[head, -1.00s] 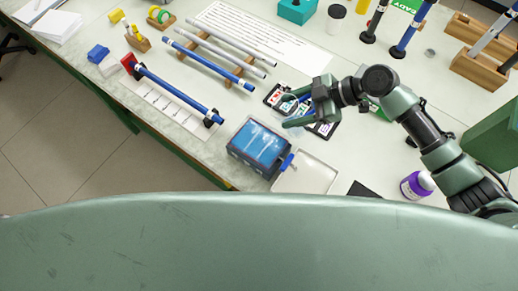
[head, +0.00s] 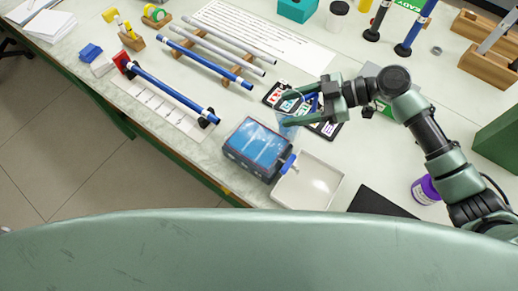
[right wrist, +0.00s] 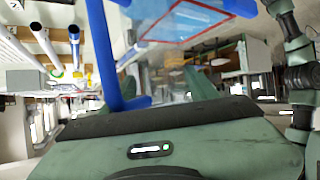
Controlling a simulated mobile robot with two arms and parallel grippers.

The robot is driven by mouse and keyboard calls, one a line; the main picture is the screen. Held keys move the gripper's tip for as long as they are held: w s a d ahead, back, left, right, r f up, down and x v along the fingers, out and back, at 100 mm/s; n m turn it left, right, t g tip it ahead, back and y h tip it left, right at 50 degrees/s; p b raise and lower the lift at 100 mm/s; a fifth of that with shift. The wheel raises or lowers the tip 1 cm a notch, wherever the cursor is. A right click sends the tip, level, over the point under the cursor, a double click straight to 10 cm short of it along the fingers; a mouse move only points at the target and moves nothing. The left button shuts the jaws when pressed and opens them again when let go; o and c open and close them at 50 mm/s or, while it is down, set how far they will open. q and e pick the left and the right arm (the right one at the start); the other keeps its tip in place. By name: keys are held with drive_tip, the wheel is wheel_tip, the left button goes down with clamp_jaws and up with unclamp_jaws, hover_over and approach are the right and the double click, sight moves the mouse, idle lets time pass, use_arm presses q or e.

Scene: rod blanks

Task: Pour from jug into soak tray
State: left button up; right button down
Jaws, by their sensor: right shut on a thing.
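My right gripper (head: 291,107) is shut on the clear jug (head: 289,130), which has a blue handle (right wrist: 108,55). It holds the jug above the bench, just beyond the blue-filled tray. The jug's body is see-through and partly hidden by the fingers, so its liquid level and exact tilt are hard to tell. A dark blue-rimmed tray with light blue contents (head: 257,146) sits near the front edge. A shallow white tray (head: 307,184) lies to its right. The pictures do not settle which is the soak tray. My left gripper is out of view.
A blue-handled part (head: 289,163) sits between the two trays. A dark card holder (head: 328,130) lies under my right gripper. Blue and grey rods (head: 208,64) rest on wooden supports at the left. A purple bottle (head: 424,191) and black mat (head: 378,202) are at the right.

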sight(292, 103)
drive_tip(key=shift+s+a, duration=0.35)
drive_tip(key=shift+s, duration=0.1)
drive_tip(key=shift+a+r+p, duration=0.15)
drive_tip(key=shift+r+p, duration=1.2)
drive_tip(key=shift+r, duration=1.15)
drive_tip(key=shift+w+r, duration=0.1)
